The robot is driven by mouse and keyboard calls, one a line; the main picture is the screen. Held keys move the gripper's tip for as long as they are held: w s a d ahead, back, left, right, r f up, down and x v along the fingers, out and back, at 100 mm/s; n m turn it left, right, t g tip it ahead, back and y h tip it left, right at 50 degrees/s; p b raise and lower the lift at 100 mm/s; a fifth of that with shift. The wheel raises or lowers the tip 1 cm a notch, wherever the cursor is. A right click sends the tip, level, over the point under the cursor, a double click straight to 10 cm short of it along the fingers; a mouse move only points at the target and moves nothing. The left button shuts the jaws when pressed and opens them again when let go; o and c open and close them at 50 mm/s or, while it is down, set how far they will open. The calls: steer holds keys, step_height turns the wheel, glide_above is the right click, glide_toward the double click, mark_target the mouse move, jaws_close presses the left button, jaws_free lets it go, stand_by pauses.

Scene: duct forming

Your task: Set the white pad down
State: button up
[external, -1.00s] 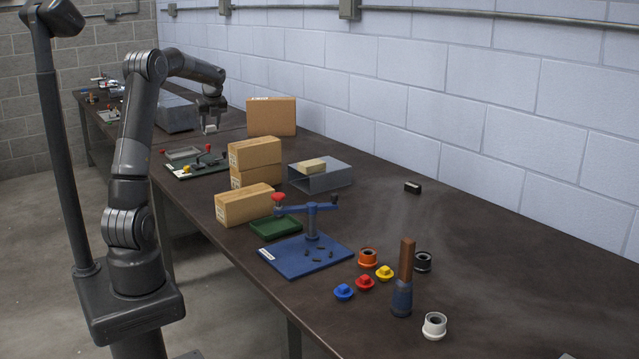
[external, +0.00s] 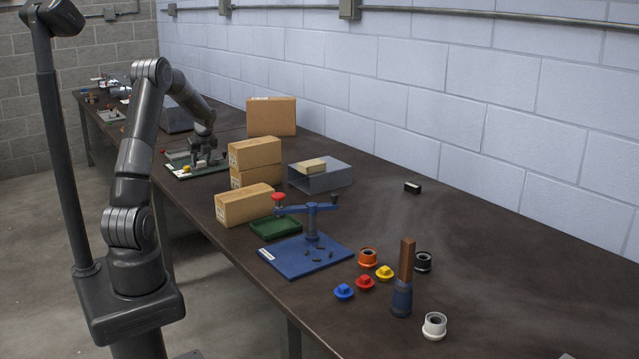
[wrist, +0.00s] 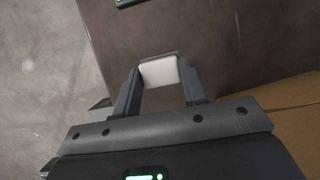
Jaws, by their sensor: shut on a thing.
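The white pad (wrist: 160,72) sits between the two fingers of my gripper (wrist: 162,84) in the wrist view. The fingers are shut on its two sides, and it hangs over the dark brown bench surface. In the external view my gripper (external: 204,158) is low over or beside the dark green board (external: 184,172), left of the stacked cardboard boxes. The pad cannot be made out clearly there, and I cannot tell whether it touches anything.
Cardboard boxes (external: 254,153) stand close to the right of my gripper; a box edge (wrist: 285,110) also shows in the wrist view. A larger carton (external: 271,116) stands behind. The bench edge and grey floor (wrist: 45,80) lie to the left in the wrist view.

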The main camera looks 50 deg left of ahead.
steer(key=shift+f, duration=3.6)
steer(key=shift+f, duration=0.15)
steer(key=o, duration=1)
steer(key=shift+c, duration=0.2)
steer(key=v, duration=1.2)
